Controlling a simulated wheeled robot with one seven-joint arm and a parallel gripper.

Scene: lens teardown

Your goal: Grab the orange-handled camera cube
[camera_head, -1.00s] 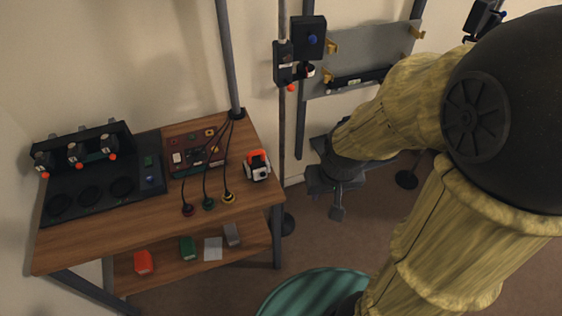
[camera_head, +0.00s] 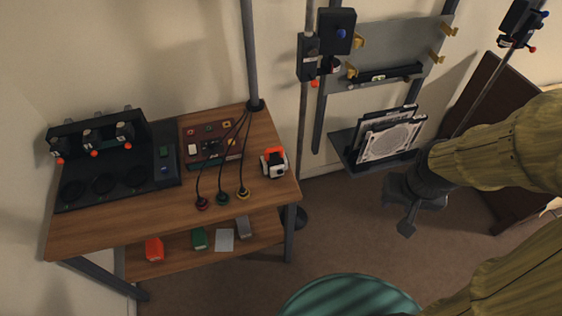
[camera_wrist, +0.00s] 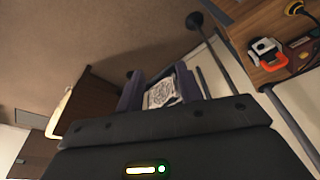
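The camera cube (camera_head: 274,168), white and black with an orange handle (camera_head: 275,153), stands near the right edge of the wooden table. In the wrist view the cube (camera_wrist: 265,47) is at the upper right, with its orange handle toward the lower side. My gripper (camera_head: 407,222) is well to the right of the table, over the floor and apart from the cube. In the wrist view my gripper (camera_wrist: 158,78) has its two dark fingers spread, with no object held between them.
The wooden table (camera_head: 150,225) also holds a black station (camera_head: 115,160), a red-brown panel (camera_head: 212,142) and cables with round ends. Coloured blocks lie on its lower shelf. A rack with framed panels (camera_head: 390,140) stands behind my gripper. A green round top (camera_head: 350,298) is in front.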

